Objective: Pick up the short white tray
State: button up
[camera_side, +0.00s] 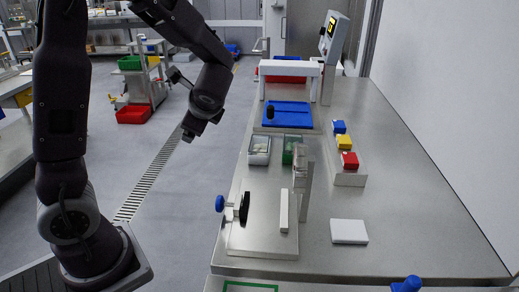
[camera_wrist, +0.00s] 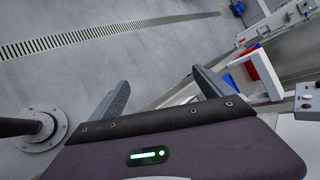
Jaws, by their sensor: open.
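My gripper (camera_side: 188,137) hangs in the air left of the table, above the floor and apart from both. In the wrist view my gripper (camera_wrist: 163,88) has its two fingers spread wide, with nothing between them. Neither white item can be made out for certain in the wrist view.
The green tray (camera_side: 289,150) sits beside an upright metal piece (camera_side: 301,165). A black-knobbed fixture (camera_side: 243,208) stands front left.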

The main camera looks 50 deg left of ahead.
jog(key=w+a+f+m+t+y, duration=0.25)
jog(key=w+f+m, duration=0.55)
jog(key=w, duration=0.4)
jog(key=m+t+h, duration=0.3)
jog(key=m+t, duration=0.1)
jog(key=m, duration=0.4)
send_near(259, 144)
jog(key=x, duration=0.5)
jog(key=shift+f, duration=0.15)
jog(key=x, duration=0.6)
jog(key=shift+w+a, duration=0.15)
jog(key=shift+w, duration=0.15)
jog(key=c, duration=1.6)
